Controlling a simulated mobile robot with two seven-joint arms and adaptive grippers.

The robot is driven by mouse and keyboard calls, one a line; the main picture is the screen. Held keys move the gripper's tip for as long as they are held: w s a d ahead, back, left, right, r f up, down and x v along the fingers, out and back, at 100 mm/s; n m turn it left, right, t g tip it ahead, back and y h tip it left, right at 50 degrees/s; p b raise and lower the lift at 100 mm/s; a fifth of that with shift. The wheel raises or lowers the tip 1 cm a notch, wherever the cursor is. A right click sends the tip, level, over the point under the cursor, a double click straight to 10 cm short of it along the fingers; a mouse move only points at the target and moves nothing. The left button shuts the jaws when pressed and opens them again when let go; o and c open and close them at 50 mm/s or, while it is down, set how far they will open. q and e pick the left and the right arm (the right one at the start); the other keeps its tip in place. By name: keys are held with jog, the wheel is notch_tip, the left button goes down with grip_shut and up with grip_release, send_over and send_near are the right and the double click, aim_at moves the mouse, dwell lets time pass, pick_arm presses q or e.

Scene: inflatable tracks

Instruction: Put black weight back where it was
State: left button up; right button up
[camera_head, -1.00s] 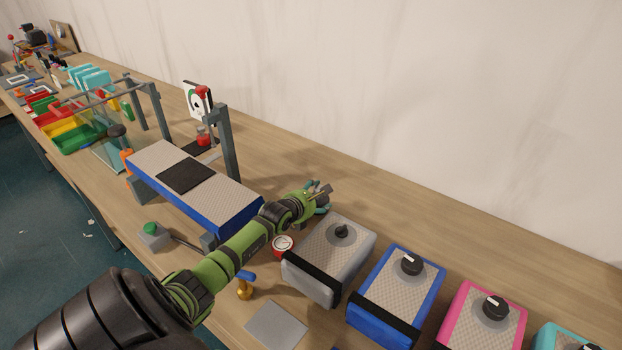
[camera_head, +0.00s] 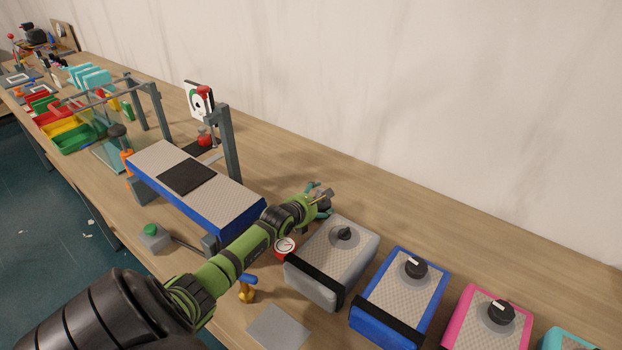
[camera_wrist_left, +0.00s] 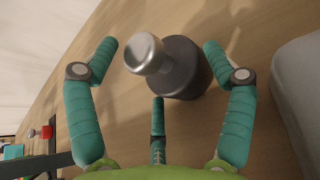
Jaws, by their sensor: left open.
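The black weight (camera_wrist_left: 183,72), a dark grey body with a shiny silver knob, is on the wooden table in the left wrist view. My left gripper (camera_wrist_left: 160,60) is open, with teal fingers on both sides of the weight and a third finger below it in the picture. I cannot tell whether any finger touches it. In the head view my left gripper (camera_head: 320,198) is just behind the grey inflatable block's left back corner, and the weight is mostly hidden there.
The grey block (camera_head: 320,275) with a black knob is close to my gripper. Blue (camera_head: 390,300) and pink (camera_head: 478,330) blocks follow to the right. A red-rimmed gauge (camera_head: 285,247) sits beside my forearm. A blue inflatable track (camera_head: 205,195) with a frame stands to the left.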

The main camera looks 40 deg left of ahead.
pick_arm(q)
jog(key=shift+s+d+r, duration=0.15)
jog(key=shift+s+r, duration=0.05)
jog(key=shift+s, duration=0.05)
jog(key=v, duration=1.1)
jog(key=shift+s, duration=0.25)
jog(key=shift+r, duration=0.1)
